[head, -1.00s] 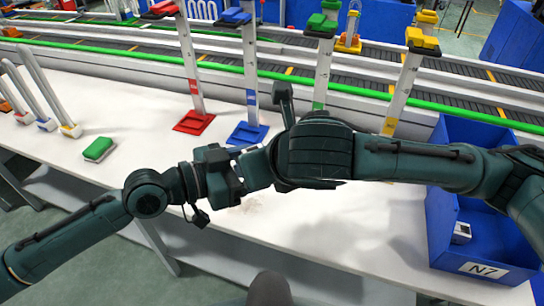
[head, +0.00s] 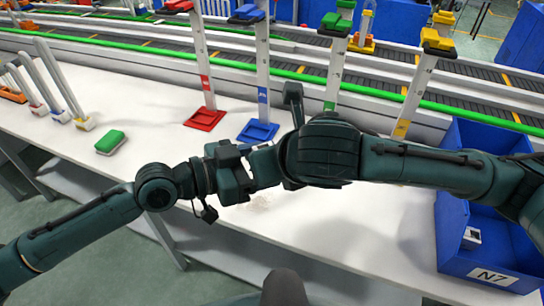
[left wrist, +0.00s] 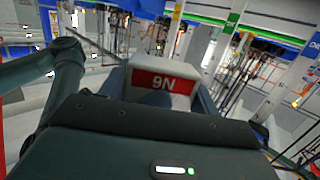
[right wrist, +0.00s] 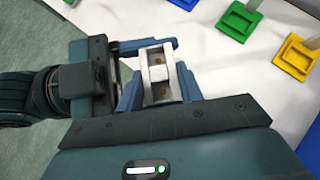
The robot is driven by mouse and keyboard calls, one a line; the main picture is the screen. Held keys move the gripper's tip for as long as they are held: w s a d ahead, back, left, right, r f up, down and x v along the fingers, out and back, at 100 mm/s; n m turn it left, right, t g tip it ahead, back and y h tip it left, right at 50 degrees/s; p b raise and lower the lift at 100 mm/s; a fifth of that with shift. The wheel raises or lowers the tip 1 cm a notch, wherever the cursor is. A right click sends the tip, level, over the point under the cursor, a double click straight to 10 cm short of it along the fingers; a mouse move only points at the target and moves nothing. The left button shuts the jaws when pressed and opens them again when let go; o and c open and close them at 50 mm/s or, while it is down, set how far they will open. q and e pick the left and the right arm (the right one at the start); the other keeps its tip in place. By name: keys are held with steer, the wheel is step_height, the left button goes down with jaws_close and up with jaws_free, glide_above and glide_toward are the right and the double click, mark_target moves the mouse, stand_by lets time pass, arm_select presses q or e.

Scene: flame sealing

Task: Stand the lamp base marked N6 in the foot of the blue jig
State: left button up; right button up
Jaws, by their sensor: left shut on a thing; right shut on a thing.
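The white lamp base (left wrist: 161,77) has a red label that shows upside down in the left wrist view and reads N6 when turned. My left gripper (left wrist: 160,98) is shut on it. My right gripper (right wrist: 158,88) is also shut on this white block (right wrist: 155,66), seen between its blue fingers in the right wrist view. In the head view my left gripper (head: 238,167) and right gripper (head: 252,163) meet above the table front, hiding the base. The blue jig (head: 262,75) stands behind them, its flat blue foot (head: 258,131) on the table, apart from both grippers.
A red jig (head: 204,119) stands left of the blue one; green (head: 331,95) and yellow (head: 403,120) jigs stand right. A green-topped block (head: 110,142) and white tubes (head: 60,80) are at left. A blue bin (head: 490,262) marked N7 is at right.

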arm_select(q)
steer(key=o, duration=1.2)
steer(key=shift+c, duration=0.2)
